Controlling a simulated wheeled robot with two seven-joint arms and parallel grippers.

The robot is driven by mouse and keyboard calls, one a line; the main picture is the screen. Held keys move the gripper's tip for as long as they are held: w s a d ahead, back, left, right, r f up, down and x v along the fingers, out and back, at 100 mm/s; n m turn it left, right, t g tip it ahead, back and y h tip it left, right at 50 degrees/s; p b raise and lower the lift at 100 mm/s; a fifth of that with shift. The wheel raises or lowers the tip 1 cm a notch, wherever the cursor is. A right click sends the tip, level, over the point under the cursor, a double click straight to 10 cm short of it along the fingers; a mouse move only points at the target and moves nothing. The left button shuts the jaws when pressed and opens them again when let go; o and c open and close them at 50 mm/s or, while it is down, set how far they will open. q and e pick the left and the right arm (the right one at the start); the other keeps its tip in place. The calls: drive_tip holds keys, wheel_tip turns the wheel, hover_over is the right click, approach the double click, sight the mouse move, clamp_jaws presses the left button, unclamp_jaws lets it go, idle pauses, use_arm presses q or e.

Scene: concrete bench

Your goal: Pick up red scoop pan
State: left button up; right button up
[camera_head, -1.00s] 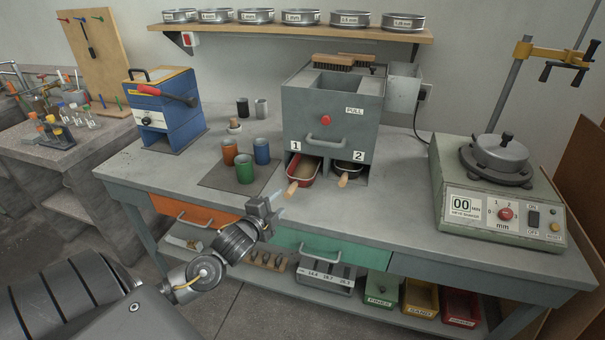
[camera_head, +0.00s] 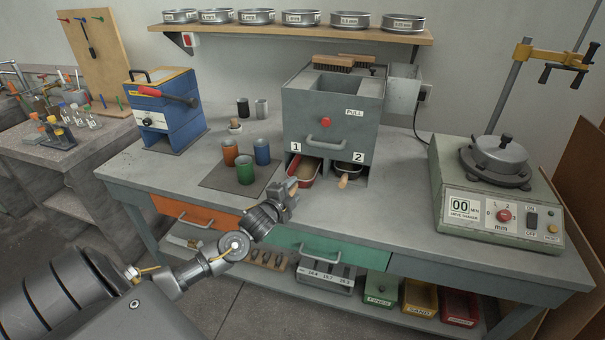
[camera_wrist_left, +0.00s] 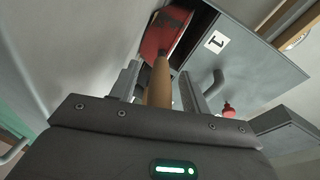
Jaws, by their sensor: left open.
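The red scoop pan (camera_head: 303,171) sits in the left slot, marked 1, under the grey divider box. Its wooden handle sticks out toward me and is mostly hidden by my gripper in the head view. My left gripper (camera_head: 291,187) is open at the handle. In the left wrist view, the wooden handle (camera_wrist_left: 159,84) lies between the two fingers (camera_wrist_left: 158,88), and the red pan (camera_wrist_left: 166,33) is beyond them. I cannot tell whether either finger touches the handle. My right gripper is not in view.
A second dark pan with a wooden handle (camera_head: 343,181) sits in slot 2, close to the right. Orange, green and blue cups (camera_head: 245,170) stand on a dark mat to the left. A sieve shaker (camera_head: 495,200) stands at the right. The bench front between is clear.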

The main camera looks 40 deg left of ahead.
use_arm(q)
clamp_jaws()
idle(0.4)
drive_tip(key=shift+r, duration=0.15)
